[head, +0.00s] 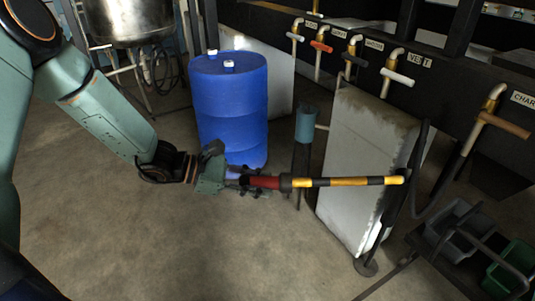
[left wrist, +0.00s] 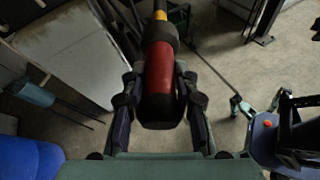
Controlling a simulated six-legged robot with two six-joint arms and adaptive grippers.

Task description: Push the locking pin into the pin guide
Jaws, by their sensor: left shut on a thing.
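The locking pin (head: 346,182) is a rod with yellow and black bands, a black collar and a red grip. My left gripper (head: 250,183) is shut on its red grip, and the pin points level to the right in the head view. In the left wrist view the red grip (left wrist: 160,75) lies between the two fingers of my left gripper (left wrist: 160,105). The pin's far tip appears in front of a dark upright post with a round foot (head: 366,266). I cannot tell whether they touch. I cannot make out the pin guide for certain.
A blue drum (head: 232,110) stands behind my left gripper. A pale, stained panel (head: 362,150) stands behind the pin. Labelled valves with coloured handles (head: 398,78) line the back. Grey and green bins (head: 512,268) sit at lower right. The floor at front left is clear.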

